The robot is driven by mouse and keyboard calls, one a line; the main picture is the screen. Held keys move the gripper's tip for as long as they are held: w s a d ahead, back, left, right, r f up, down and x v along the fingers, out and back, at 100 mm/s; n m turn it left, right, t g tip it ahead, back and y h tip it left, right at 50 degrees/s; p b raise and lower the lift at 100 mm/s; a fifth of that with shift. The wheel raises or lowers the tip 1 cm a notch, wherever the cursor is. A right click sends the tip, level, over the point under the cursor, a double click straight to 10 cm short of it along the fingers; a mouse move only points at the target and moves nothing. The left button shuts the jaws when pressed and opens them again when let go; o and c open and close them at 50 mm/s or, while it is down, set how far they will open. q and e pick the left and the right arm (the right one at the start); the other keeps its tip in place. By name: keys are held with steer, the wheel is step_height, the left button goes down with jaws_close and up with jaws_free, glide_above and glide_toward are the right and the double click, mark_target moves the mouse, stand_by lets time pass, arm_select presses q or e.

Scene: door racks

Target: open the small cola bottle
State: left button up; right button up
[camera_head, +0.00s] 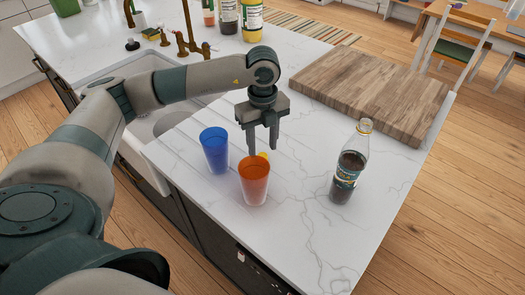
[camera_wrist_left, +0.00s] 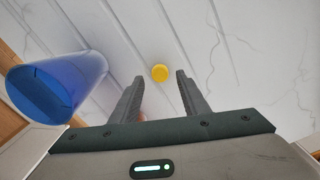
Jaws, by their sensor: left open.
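The small cola bottle (camera_head: 347,176) stands upright on the white counter, right of the cups, with dark liquid inside and a clear neck. No coloured cap shows on its mouth. A small round yellow cap (camera_wrist_left: 160,73) lies on the counter; it is partly hidden behind the orange cup in the head view (camera_head: 264,156). My left gripper (camera_head: 262,150) points down above the counter near the yellow cap, open and empty. In the left wrist view its fingers (camera_wrist_left: 157,82) are apart, with the cap just beyond the tips. My right gripper is out of view.
A blue cup (camera_head: 214,150) and an orange cup (camera_head: 254,182) stand close to my left gripper. A wooden board (camera_head: 370,90) lies behind the bottle. The sink (camera_head: 125,68), faucet (camera_head: 187,40) and several jars are farther back. The counter's front right is clear.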

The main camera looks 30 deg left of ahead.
mark_target(263, 155)
arm_select(q)
step_height(263, 155, up, 9)
steer(key=b, duration=0.2)
steer(key=shift+r+b, duration=0.2)
steer(key=shift+b, duration=0.1)
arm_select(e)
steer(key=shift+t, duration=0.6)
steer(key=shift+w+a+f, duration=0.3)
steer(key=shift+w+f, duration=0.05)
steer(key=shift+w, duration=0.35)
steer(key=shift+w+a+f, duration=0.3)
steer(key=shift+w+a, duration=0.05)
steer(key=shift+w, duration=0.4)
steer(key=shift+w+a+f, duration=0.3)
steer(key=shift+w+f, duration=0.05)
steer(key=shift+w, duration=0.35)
